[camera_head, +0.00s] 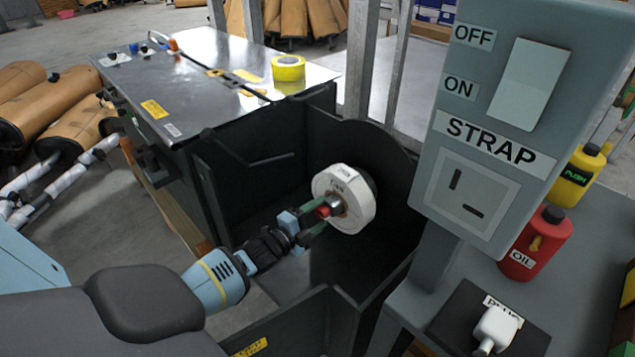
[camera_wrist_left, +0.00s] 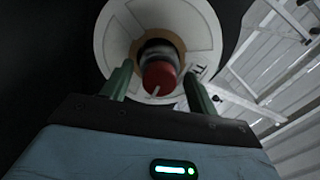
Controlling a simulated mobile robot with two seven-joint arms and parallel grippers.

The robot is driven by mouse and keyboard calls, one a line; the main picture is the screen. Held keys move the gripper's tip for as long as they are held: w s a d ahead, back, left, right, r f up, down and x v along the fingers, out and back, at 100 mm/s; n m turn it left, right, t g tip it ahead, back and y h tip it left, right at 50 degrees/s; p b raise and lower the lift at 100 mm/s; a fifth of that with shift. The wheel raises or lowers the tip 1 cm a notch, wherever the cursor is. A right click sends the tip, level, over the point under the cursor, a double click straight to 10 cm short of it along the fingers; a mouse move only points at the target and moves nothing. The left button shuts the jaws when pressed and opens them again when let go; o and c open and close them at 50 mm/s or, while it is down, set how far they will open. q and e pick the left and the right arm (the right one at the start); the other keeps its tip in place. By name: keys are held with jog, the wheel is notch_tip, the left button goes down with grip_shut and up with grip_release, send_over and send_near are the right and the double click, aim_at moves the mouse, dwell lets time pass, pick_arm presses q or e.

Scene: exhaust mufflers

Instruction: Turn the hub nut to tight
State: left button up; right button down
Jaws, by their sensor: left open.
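The hub nut (camera_head: 324,211) has a red end and sits at the centre of a white roll (camera_head: 354,186) on a dark round plate. In the left wrist view the red end of the nut (camera_wrist_left: 159,78) shows in front of the white roll (camera_wrist_left: 110,40), with a brown ring around the hub. My left gripper (camera_head: 314,221) is open in front of the hub. Its two green fingers stand on either side of the nut in the wrist view (camera_wrist_left: 158,90). Whether they touch the nut cannot be told. My right gripper is not in view.
A grey control box (camera_head: 490,190) labelled STRAP, with a switch, stands close on the right. A red oil bottle (camera_head: 535,245) and a yellow bottle (camera_head: 578,178) stand behind it. Dark panels (camera_head: 240,185) enclose the hub area. A yellow tape roll (camera_head: 288,68) lies on the metal top.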

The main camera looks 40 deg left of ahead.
pick_arm(q)
jog(key=s+p, duration=0.2)
jog(key=s, duration=0.5)
jog(key=shift+s+a, duration=0.3)
jog(key=shift+s, duration=0.1)
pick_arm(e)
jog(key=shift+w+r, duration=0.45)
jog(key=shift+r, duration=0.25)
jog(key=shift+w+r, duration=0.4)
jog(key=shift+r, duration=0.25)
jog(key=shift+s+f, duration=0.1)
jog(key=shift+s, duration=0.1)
